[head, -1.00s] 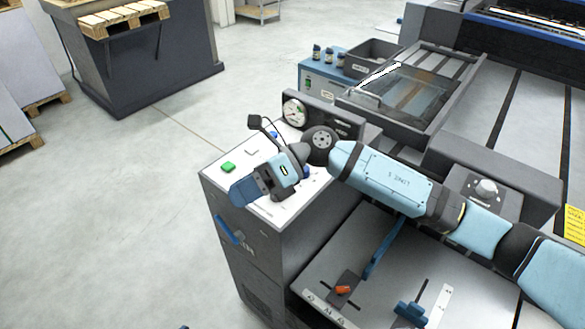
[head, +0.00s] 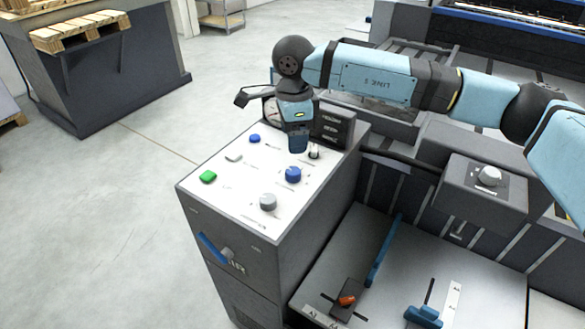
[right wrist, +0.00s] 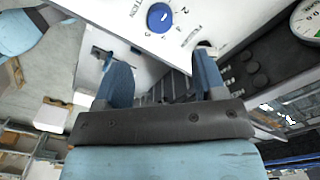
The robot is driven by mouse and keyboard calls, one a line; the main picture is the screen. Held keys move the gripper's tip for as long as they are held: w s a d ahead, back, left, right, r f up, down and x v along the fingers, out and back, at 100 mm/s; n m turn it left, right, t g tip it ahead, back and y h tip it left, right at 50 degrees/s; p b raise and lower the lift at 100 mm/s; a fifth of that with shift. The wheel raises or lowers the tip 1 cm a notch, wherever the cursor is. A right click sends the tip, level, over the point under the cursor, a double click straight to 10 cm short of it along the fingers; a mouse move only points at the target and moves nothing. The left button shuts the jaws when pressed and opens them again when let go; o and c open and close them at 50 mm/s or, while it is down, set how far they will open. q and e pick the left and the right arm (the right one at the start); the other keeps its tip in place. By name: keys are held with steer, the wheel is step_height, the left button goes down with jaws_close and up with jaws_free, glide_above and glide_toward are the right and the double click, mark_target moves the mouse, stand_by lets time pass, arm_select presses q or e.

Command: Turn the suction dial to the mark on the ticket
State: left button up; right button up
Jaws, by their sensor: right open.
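The blue dial (head: 293,174) stands on the white top of the control cabinet, between a grey knob and a small dark-and-white switch. In the right wrist view the blue dial (right wrist: 160,17) has a number scale and partly cut lettering ending in "CTION". My right gripper (head: 298,148) points down above the panel, just behind the dial in the head view, apart from it. Its two blue fingers (right wrist: 155,58) are spread with nothing between them. I cannot make out a ticket in these frames. My left gripper is out of view.
A grey knob (head: 268,202), a green button (head: 208,177) and a blue button (head: 254,138) share the panel. A black switch block (head: 334,126) and a round gauge (right wrist: 308,20) stand along its back edge. Open floor lies to the left.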

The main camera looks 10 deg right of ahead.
mark_target(293, 171)
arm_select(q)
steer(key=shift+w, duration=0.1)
arm_select(e)
step_height(293, 171, down, 10)
steer(key=shift+r, duration=0.1)
steer(key=shift+c, duration=0.4)
steer(key=c, duration=0.8)
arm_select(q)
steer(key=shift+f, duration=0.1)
arm_select(e)
steer(key=shift+c, duration=0.2)
arm_select(q)
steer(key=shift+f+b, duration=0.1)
steer(key=shift+b, duration=0.2)
arm_select(e)
steer(key=shift+m, duration=0.9)
steer(key=shift+m+b, duration=0.4)
steer(key=shift+m, duration=0.8)
arm_select(q)
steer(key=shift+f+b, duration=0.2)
steer(key=shift+b, duration=0.1)
arm_select(e)
steer(key=shift+m, duration=2.3)
